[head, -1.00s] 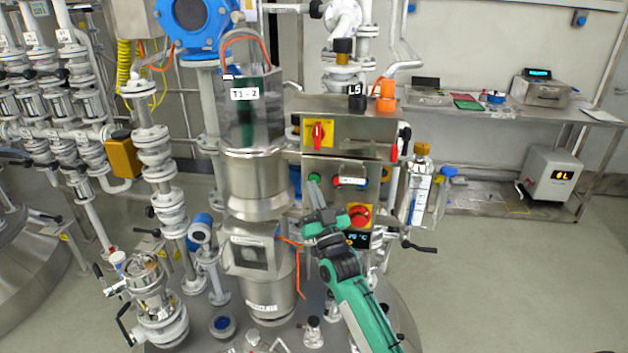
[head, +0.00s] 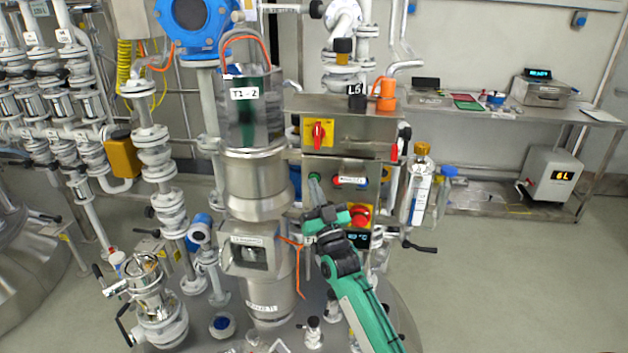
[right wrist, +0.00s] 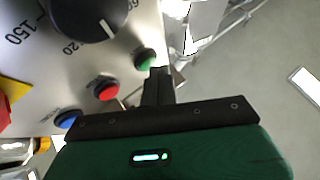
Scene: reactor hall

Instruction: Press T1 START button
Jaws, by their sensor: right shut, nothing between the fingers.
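The steel control box (head: 348,150) stands right of the T1-2 column. Its lower panel carries a green button (right wrist: 145,58), a red button (right wrist: 106,89) and a blue button (right wrist: 67,119) in a row. I cannot read a T1 START label. My right gripper (right wrist: 158,76) is shut and empty, its fingertips close beside the green button; I cannot tell whether they touch. My left gripper is not in view.
A red emergency stop (head: 359,214) on yellow sits just below the buttons, close to my right wrist. A red rotary switch (head: 318,133) is above. A hanging bottle (head: 417,195) is to the right, the T1-2 column (head: 255,180) to the left. Open floor lies farther right.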

